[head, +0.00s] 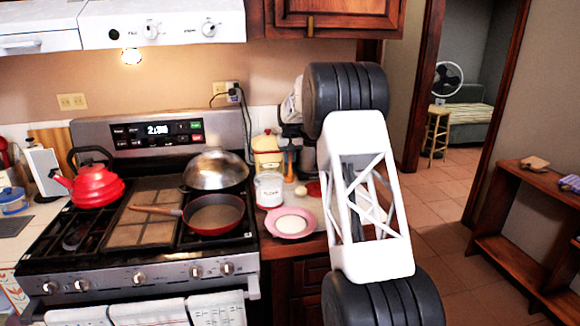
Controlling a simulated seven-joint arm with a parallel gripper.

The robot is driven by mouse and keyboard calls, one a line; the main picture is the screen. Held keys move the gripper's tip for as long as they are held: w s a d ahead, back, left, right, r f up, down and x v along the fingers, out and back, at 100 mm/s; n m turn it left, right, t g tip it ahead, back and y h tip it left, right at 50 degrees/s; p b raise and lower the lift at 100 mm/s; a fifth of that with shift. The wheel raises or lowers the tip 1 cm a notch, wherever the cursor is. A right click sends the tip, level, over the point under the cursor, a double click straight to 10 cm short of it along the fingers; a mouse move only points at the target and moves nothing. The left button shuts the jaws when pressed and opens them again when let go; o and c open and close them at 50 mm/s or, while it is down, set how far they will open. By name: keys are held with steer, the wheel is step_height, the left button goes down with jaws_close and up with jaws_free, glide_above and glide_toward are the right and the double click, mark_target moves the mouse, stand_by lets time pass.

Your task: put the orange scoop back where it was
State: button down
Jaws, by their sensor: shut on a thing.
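My gripper (290,146) is small and partly hidden behind my own arm, at the back of the counter right of the stove. It is shut on the orange scoop (290,164), of which a narrow orange-brown part shows below the fingers. The scoop hangs roughly upright just behind and right of a white jar (269,191) with red marks. Whether its lower end touches the counter or anything on it, I cannot tell.
A pink plate (272,228) with a white round thing on it sits at the counter's front. A yellow container (266,157) stands behind the jar. The stove at left holds a red pan (214,228), a lidded pot (216,170) and a red kettle (95,187).

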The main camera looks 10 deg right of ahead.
steer(key=shift+f, duration=0.1)
steer(key=shift+f, duration=1.8)
steer(key=c, duration=1.1)
jaws_free()
steer(key=shift+o, duration=0.2)
step_height(320, 180, up, 12)
steer(key=shift+r, duration=0.15)
steer(key=shift+s+r, duration=0.1)
